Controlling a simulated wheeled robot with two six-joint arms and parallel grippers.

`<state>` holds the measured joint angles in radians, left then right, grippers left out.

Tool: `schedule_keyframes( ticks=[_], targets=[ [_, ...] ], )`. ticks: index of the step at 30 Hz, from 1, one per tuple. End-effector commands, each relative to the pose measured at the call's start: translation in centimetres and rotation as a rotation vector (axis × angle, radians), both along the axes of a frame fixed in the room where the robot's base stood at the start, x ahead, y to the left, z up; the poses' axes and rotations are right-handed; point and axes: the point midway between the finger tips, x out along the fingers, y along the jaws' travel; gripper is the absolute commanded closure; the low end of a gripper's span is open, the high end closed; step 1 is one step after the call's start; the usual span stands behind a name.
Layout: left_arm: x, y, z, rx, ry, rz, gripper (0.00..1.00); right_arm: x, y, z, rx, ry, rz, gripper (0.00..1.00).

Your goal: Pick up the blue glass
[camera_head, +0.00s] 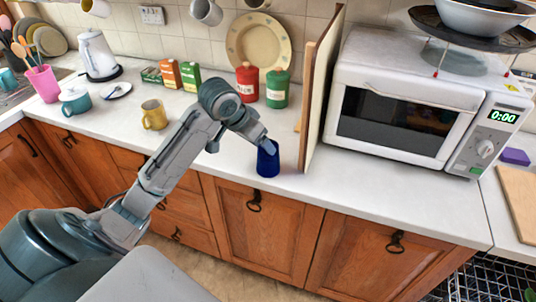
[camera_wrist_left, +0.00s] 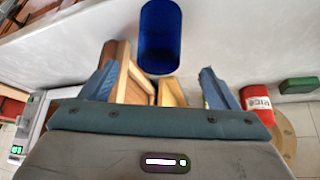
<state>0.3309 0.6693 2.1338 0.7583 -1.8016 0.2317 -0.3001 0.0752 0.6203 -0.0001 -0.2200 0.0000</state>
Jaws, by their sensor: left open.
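The blue glass (camera_head: 268,162) stands upright near the front edge of the white counter, left of the wooden panel. My left gripper (camera_head: 266,146) is at the upper part of the glass and overlaps its rim in the head view. In the left wrist view the blue glass (camera_wrist_left: 160,38) shows at the top centre, beyond the open fingertips of my left gripper (camera_wrist_left: 159,70) and roughly centred between them. Nothing is held, and no contact with the glass can be made out. My right gripper is not in view.
The wooden panel (camera_head: 318,90) stands close to the right of the glass, beside the microwave (camera_head: 405,105). Red (camera_head: 247,82) and green (camera_head: 277,88) canisters stand behind. A yellow mug (camera_head: 153,115) is further left. The counter between mug and glass is bare.

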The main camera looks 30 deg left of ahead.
Motion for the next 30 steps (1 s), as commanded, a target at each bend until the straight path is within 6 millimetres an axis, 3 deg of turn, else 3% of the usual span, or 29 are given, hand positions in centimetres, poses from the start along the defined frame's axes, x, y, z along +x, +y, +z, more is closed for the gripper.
schedule_keyframes(
  ticks=[6,13,21,29,30],
  targets=[
    [1.6,-0.3,-2.8,-0.004,0.004,0.001,0.17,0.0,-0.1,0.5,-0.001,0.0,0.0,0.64],
    [2.6,-0.6,-4.2,-0.003,0.004,0.0,0.17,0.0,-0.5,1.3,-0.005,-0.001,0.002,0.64],
    [4.6,-0.9,-7.4,0.0,0.003,0.001,0.17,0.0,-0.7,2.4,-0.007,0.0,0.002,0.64],
    [4.8,-0.9,-7.8,0.002,0.001,0.0,0.17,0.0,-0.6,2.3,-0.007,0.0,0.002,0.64],
    [4.8,-0.9,-7.8,0.002,0.001,0.0,0.21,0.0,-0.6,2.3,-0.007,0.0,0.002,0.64]
  ],
)
